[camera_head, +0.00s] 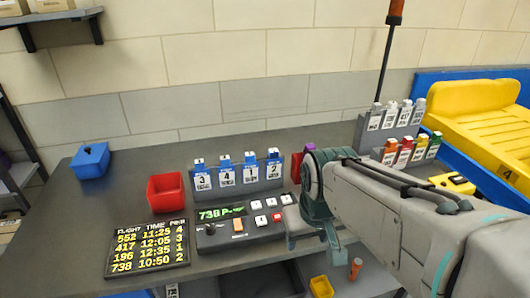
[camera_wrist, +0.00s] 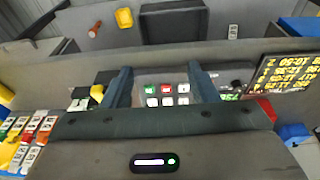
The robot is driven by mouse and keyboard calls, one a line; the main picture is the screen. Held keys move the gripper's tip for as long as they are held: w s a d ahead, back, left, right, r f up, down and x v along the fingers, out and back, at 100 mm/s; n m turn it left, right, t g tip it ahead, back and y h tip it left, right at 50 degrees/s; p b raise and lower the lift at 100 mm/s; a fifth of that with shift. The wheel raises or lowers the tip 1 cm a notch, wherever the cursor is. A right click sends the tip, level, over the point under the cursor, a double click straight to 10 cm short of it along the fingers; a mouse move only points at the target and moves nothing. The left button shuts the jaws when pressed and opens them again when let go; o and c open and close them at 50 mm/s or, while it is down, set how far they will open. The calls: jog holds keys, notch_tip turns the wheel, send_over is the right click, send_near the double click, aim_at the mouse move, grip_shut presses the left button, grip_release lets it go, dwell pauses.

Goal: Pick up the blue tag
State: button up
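Several blue-and-white tags (camera_head: 238,178) numbered 3, 4, 1 and 2 stand upright in a row in a grey holder behind the control console (camera_head: 240,232). I cannot tell if one of these is the blue tag meant. My gripper (camera_head: 312,235) is at the right of the console, in front and to the right of the holder. In the wrist view my gripper (camera_wrist: 162,88) has its two fingers wide apart, with the console's buttons (camera_wrist: 167,95) showing between them and nothing held. The blue tags are not seen in the wrist view.
A red bin (camera_head: 165,192), blue box (camera_head: 90,160) and flight board (camera_head: 148,245) are on the left. A rack of coloured and white tags (camera_head: 404,150) stands at right, beside a yellow tray (camera_head: 480,125) on a blue conveyor. A yellow bin (camera_head: 321,286) sits below.

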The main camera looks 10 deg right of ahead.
jog(key=w+r+n+p, duration=0.1)
jog(key=w+r+n, duration=0.25)
jog(key=w, duration=0.65)
jog(key=w+a+r+n+g+p, duration=0.1)
jog(key=w+r+n+p, duration=0.1)
jog(key=w+n, duration=0.5)
jog(key=w+r+n+p, duration=0.1)
jog(key=w+r+n, duration=0.15)
jog(key=w, duration=0.95)
jog(key=n+g+p, duration=0.1)
jog(key=n, duration=0.4)
send_over(273, 157)
notch_tip(273, 157, down, 2)
jog(key=shift+w+a+f, duration=0.2)
jog(key=shift+w+f, duration=0.25)
jog(key=shift+f, duration=0.05)
jog(key=f, duration=0.7)
jog(key=shift+w+f+p, duration=0.25)
jog(key=shift+f+p, duration=0.1)
jog(key=shift+w+d+f+p, duration=0.15)
jog(key=shift+f+p, duration=0.1)
jog(key=shift+f, duration=0.65)
jog(key=shift+s+d+f+p, duration=0.1)
jog(key=shift+f+p, duration=0.1)
jog(key=shift+f, duration=0.7)
jog(key=shift+w+d+f+p, duration=0.15)
jog(key=shift+f+p, duration=0.1)
jog(key=shift+f, duration=0.65)
jog(key=c, duration=1.1)
